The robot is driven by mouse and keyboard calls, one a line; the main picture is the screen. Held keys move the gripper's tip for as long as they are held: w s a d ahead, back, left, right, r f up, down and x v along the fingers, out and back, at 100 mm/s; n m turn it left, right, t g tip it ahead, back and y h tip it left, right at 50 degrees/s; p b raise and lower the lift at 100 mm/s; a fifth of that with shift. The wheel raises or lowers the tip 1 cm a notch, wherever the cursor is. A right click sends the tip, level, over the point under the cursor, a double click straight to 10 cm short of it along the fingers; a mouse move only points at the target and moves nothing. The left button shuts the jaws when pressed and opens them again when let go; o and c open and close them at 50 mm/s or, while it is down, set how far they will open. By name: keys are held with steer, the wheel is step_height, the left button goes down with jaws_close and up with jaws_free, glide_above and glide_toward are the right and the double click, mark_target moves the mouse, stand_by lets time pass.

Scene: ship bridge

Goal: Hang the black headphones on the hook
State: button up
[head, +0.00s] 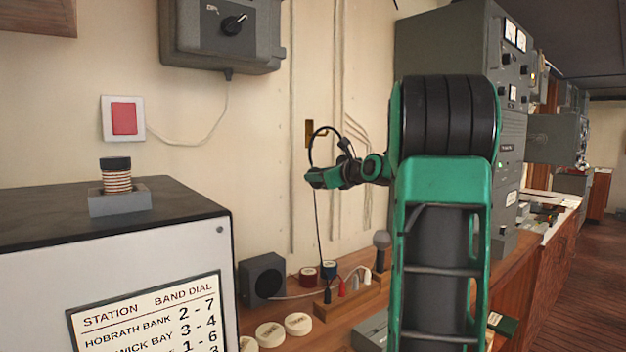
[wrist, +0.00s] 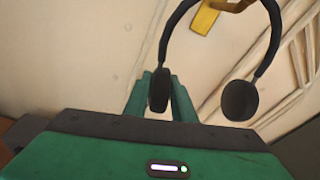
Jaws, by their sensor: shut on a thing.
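The black headphones (wrist: 270,45) are held at one ear cup between the green fingers of my gripper (wrist: 160,92). The other ear cup (wrist: 240,100) hangs free to the right, and the top of the headband is cut off by the wrist view's upper edge. In the head view, the headband (head: 325,129) arches above my gripper (head: 314,178). The brass hook (head: 309,132) is on the wall close to the headband. In the wrist view, the hook (wrist: 204,18) shows inside the arch near the top. I cannot tell whether the band touches it.
A thin black cable runs down to a wooden block (head: 345,299) with several plugs on the counter. A microphone (head: 381,241) and a speaker box (head: 262,278) stand nearby. A grey radio cabinet (head: 440,45) stands right of the hook. Conduits (head: 292,120) run along the wall.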

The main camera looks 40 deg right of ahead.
steer(key=shift+w+f, duration=0.5)
steer(key=shift+w, duration=0.15)
stand_by(1.2)
stand_by(0.5)
steer(key=o, duration=1)
steer(key=shift+s, duration=0.1)
steer(key=shift+s+a, duration=0.15)
steer(key=shift+s, duration=2.05)
steer(key=shift+s+a, duration=0.1)
steer(key=shift+s, duration=2.1)
steer(key=shift+s, duration=0.1)
